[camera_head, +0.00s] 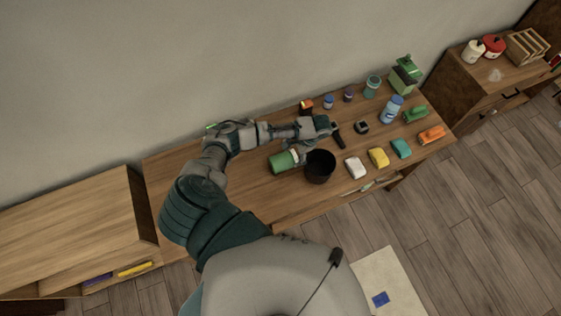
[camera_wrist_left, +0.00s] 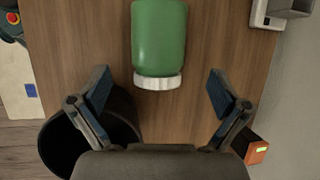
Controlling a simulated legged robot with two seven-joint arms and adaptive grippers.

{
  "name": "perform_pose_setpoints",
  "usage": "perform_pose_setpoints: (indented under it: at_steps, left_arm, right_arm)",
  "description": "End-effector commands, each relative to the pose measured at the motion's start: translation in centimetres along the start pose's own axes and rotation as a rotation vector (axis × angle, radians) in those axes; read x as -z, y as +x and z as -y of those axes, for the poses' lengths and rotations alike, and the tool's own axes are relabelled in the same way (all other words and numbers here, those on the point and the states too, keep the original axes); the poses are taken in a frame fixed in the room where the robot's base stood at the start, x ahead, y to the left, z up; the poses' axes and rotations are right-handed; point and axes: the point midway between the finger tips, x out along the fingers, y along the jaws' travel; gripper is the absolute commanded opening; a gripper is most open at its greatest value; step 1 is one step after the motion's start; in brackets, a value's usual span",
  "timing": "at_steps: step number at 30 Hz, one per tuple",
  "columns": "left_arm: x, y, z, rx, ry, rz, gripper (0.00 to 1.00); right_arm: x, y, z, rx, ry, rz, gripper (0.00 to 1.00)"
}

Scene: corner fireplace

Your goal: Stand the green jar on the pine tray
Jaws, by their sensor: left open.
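The green jar (camera_head: 283,161) lies on its side on the wooden table, its pale lid end toward the right. In the left wrist view the jar (camera_wrist_left: 160,38) lies ahead, with its white lid nearest the gripper. My left gripper (camera_head: 316,143) is open and empty, just right of the jar in the head view. In the wrist view its two fingers (camera_wrist_left: 158,86) are spread, and the lid shows between their tips. I cannot make out a pine tray; my left arm hides part of the table. My right gripper is not in view.
A black pot (camera_head: 319,172) stands close beside the gripper and jar; it also shows in the wrist view (camera_wrist_left: 70,150). An orange-topped box (camera_head: 306,106) stands behind. Bottles, a green canister (camera_head: 404,76) and several coloured blocks fill the table's right. Its front left looks clear.

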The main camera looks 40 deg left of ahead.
Motion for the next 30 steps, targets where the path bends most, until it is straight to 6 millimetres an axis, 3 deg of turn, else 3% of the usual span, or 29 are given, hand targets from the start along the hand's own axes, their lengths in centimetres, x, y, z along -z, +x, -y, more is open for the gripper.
perform_pose_setpoints:
  at_steps: [4,13,18,27,30]
  left_arm:
    - [-0.3,2.7,0.2,-0.002,-0.002,0.001,1.00]
    - [-0.4,5.8,0.4,-0.004,0.001,0.002,1.00]
    - [-0.4,8.3,0.1,-0.003,0.000,0.001,1.00]
    - [-0.3,8.8,-0.1,-0.001,0.000,-0.001,1.00]
    - [-0.3,8.9,0.0,-0.001,0.000,-0.002,0.78]
  right_arm:
    - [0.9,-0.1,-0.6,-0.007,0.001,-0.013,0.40]
    - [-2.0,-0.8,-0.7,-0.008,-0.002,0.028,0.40]
    - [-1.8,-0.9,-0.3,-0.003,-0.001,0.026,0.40]
    - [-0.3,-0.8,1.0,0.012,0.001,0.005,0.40]
    - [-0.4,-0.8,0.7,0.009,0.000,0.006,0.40]
